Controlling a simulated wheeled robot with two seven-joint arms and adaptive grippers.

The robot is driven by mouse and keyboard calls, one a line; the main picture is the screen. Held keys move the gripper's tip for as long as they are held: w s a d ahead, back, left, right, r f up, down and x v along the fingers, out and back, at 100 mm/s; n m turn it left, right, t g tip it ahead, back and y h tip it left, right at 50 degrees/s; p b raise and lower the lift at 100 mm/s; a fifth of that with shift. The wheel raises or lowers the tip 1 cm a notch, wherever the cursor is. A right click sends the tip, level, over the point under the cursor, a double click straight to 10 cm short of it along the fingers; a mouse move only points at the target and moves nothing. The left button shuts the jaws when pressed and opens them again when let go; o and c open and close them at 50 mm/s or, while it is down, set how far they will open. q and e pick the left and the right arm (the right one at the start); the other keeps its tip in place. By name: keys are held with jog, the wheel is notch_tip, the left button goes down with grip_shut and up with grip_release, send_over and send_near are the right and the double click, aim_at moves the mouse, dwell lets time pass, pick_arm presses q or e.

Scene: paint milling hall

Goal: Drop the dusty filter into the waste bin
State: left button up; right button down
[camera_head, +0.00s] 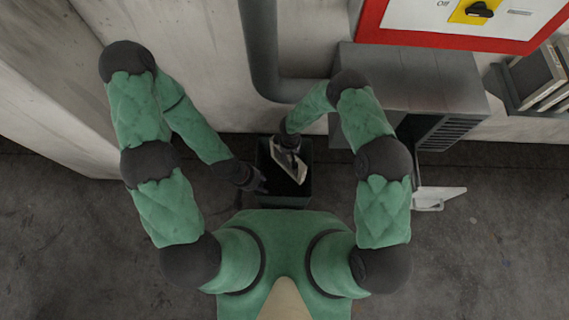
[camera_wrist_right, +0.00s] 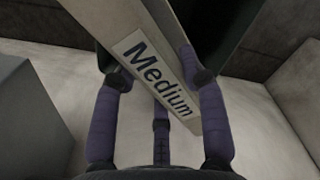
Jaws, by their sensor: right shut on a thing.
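The filter (camera_head: 290,163) is a pale, flat piece with dark edges in the head view. In the right wrist view the filter (camera_wrist_right: 172,62) is a long grey-beige block with a white label reading "Medium". My right gripper (camera_head: 287,147) is shut on it, with purple fingers (camera_wrist_right: 160,85) on both sides. The waste bin (camera_head: 286,202) is a dark open box on the floor; in the head view the filter is over its opening. How high above the rim it is, I cannot tell. My left gripper (camera_head: 255,180) is at the bin's left side; its fingers are too dark to read.
A grey metal housing (camera_head: 415,80) with an open compartment and a pale hinged door (camera_head: 438,196) stands right of the bin. A grey pipe (camera_head: 262,60) runs down the wall behind. A shelf with panels (camera_head: 535,80) hangs at the far right. The floor (camera_head: 490,240) at right is clear.

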jog(key=c, duration=0.6)
grip_release()
notch_tip(320, 180, up, 12)
jog(key=shift+f, duration=0.1)
dwell(0.5)
